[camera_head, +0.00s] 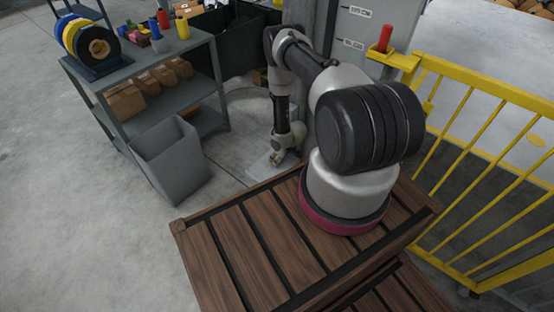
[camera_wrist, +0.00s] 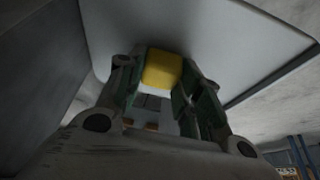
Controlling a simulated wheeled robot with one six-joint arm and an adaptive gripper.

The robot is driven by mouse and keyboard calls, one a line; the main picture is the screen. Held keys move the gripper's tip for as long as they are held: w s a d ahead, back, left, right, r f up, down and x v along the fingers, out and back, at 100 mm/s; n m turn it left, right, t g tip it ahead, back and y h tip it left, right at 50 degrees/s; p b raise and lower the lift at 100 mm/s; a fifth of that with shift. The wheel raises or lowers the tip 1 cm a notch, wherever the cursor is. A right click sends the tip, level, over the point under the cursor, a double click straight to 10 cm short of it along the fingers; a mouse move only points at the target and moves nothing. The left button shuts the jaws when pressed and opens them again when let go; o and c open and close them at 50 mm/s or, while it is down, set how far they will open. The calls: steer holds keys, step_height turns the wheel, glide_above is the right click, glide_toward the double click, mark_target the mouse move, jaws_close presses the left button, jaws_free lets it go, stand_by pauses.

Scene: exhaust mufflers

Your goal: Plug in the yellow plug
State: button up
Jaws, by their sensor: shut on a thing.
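In the wrist view, the yellow plug (camera_wrist: 162,69) is a small yellow block between the two fingers of my gripper (camera_wrist: 165,85), which is shut on it. Behind the plug is a broad pale grey surface (camera_wrist: 215,35) with a rounded edge. Whether the plug touches this surface cannot be told. In the head view my gripper (camera_head: 280,157) is low, near the floor, close to a light grey plate (camera_head: 262,170). The plug is too small or hidden there. I cannot make out a socket clearly.
A grey bin (camera_head: 172,160) stands left of my gripper, beside a grey shelf unit (camera_head: 95,75) with boxes and coloured cylinders. A grey post and cabinet (camera_head: 355,35) rise behind the arm. A yellow railing (camera_head: 480,85) is at right. Open floor (camera_head: 60,200) lies at left.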

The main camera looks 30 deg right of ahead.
steer(key=shift+a+r, duration=0.2)
steer(key=shift+r, duration=0.35)
steer(key=r, duration=0.6)
steer(key=shift+a, duration=0.35)
steer(key=s+a, duration=0.1)
steer(key=a, duration=1.8)
